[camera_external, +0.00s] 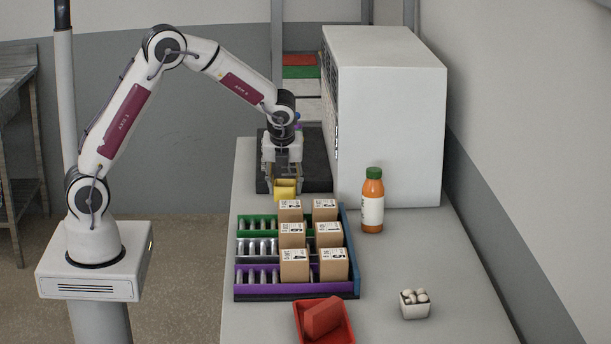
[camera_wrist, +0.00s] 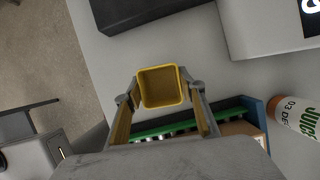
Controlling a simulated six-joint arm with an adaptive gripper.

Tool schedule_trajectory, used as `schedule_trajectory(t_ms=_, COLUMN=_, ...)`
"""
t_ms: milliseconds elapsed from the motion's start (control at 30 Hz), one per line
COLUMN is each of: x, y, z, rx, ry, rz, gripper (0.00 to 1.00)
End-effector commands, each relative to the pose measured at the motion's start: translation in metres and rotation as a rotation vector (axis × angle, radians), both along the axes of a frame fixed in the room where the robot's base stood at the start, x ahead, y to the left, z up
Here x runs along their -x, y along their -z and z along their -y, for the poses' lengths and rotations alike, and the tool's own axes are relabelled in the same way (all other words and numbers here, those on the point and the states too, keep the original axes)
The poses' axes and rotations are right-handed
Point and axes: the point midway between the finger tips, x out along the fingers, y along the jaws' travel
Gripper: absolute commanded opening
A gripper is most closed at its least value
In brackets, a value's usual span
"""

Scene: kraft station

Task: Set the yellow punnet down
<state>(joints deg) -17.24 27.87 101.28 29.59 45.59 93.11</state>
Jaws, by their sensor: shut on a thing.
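The yellow punnet (camera_external: 285,190) is a small open square tub. In the external view my gripper (camera_external: 283,178) is above and around it, near the front edge of the black slab. In the wrist view my gripper (camera_wrist: 162,98) has its two fingers on either side of the punnet (camera_wrist: 162,86), shut on it. I look down into the punnet and it appears empty. From these views I cannot tell whether its base touches the surface below.
A roller rack (camera_external: 296,296) with several brown boxes stands just in front. An orange juice bottle (camera_external: 372,200) and a big white cabinet (camera_external: 390,120) are to the right. A black slab (camera_external: 318,170) lies behind. A red tray (camera_external: 303,333) and a white punnet (camera_external: 414,308) are at the front.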

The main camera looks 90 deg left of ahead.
Motion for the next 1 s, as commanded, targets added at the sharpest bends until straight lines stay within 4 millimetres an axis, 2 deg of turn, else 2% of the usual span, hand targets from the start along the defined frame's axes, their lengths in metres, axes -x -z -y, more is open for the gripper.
schedule_trajectory(t_ms=200, x=-0.001, y=-0.034, z=0.000, rx=-0.001, ry=0.000, rz=0.003, gripper=0.20)
schedule_trajectory(t_ms=400, x=-0.001, y=-0.055, z=0.000, rx=-0.001, ry=0.000, rz=0.002, gripper=0.20)
schedule_trajectory(t_ms=600, x=0.000, y=-0.063, z=0.000, rx=0.001, ry=0.000, rz=0.000, gripper=0.20)
schedule_trajectory(t_ms=1000, x=0.000, y=-0.063, z=0.000, rx=0.001, ry=0.000, rz=0.000, gripper=0.20)
